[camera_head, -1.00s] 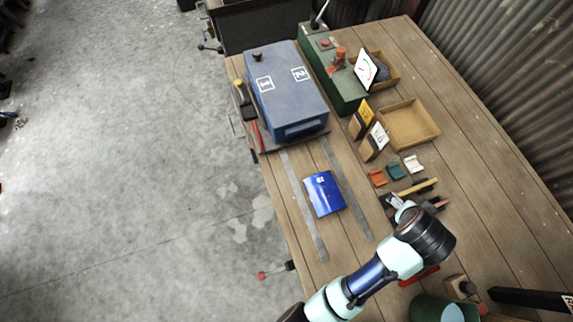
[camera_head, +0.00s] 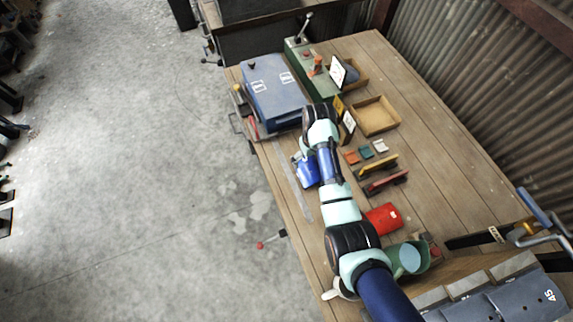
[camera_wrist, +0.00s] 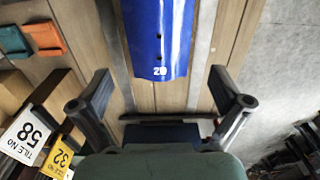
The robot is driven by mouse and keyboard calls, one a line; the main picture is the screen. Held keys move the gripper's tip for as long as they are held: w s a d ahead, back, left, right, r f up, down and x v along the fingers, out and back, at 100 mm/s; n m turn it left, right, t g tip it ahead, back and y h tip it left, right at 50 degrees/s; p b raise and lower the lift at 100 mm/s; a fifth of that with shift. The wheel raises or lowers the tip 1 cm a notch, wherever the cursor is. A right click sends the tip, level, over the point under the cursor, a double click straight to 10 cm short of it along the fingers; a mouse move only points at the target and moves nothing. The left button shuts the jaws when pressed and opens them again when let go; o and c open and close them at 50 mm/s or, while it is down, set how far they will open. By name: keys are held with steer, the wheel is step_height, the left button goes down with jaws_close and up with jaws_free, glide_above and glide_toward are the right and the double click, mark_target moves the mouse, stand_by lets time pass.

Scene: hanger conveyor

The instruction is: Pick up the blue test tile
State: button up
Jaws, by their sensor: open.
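The blue test tile (camera_head: 307,171) lies on the wooden table between two metal strips, partly hidden by my arm in the head view. In the wrist view the blue tile (camera_wrist: 158,35) is at the top centre, glossy and curved, with a white number near its lower edge. My gripper (camera_wrist: 160,90) is open and empty, its two fingers spread wide either side of the tile's line. The tile lies beyond the gap between the fingers and I see no contact.
A blue box (camera_head: 272,92) stands just behind the tile. Number cards (camera_wrist: 25,135) stand at the left in the wrist view. Small coloured tiles (camera_head: 365,152), a wooden tray (camera_head: 391,126) and a red piece (camera_head: 384,218) lie right of my arm.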

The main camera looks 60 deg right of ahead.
mark_target(309, 168)
steer(key=shift+d+f, duration=0.1)
steer(key=shift+f, duration=0.25)
step_height(309, 168, down, 7)
steer(key=b, duration=0.3)
steer(key=shift+s+f, duration=0.15)
steer(key=shift+c, duration=0.2)
steer(key=c, duration=1)
steer(key=shift+r, duration=0.25)
